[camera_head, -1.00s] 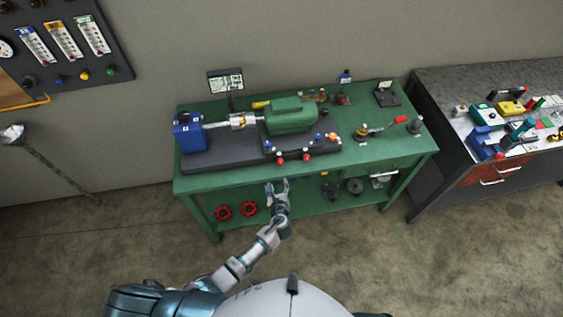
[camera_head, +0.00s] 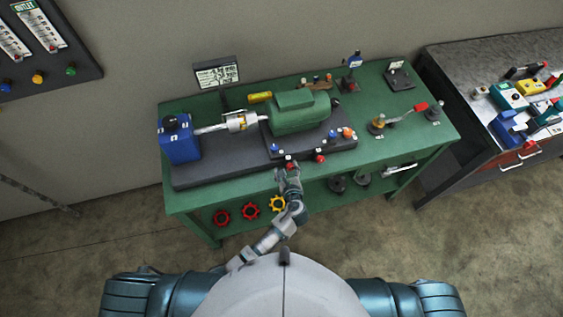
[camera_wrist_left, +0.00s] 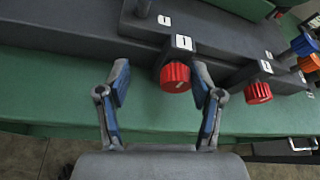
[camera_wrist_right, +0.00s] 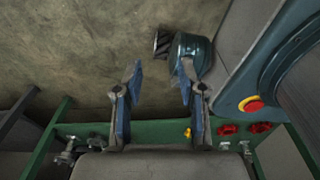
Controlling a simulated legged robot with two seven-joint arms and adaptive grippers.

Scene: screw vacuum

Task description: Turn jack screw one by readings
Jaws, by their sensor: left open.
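A green motor (camera_head: 298,112) sits on a dark base (camera_head: 225,162) on the green table, with a shaft running left to a blue block (camera_head: 179,138). Two red jack screw knobs face the table's front, a left knob (camera_head: 290,165) and a right knob (camera_head: 319,157). My left gripper (camera_head: 288,172) is at the left knob. In the left wrist view my open left fingers (camera_wrist_left: 160,85) point toward this red knob (camera_wrist_left: 175,77), which lies between the fingertip lines, nearer the right finger. Contact is unclear. My right gripper (camera_wrist_right: 160,85) is open and empty, above the floor.
Blue and orange knobs (camera_head: 347,133) sit on the base near the red ones. A small display (camera_head: 217,73) stands behind the shaft. Red and yellow handwheels (camera_head: 250,211) are on the lower shelf. A lever with a red handle (camera_head: 420,106) lies at right. A second bench stands further right.

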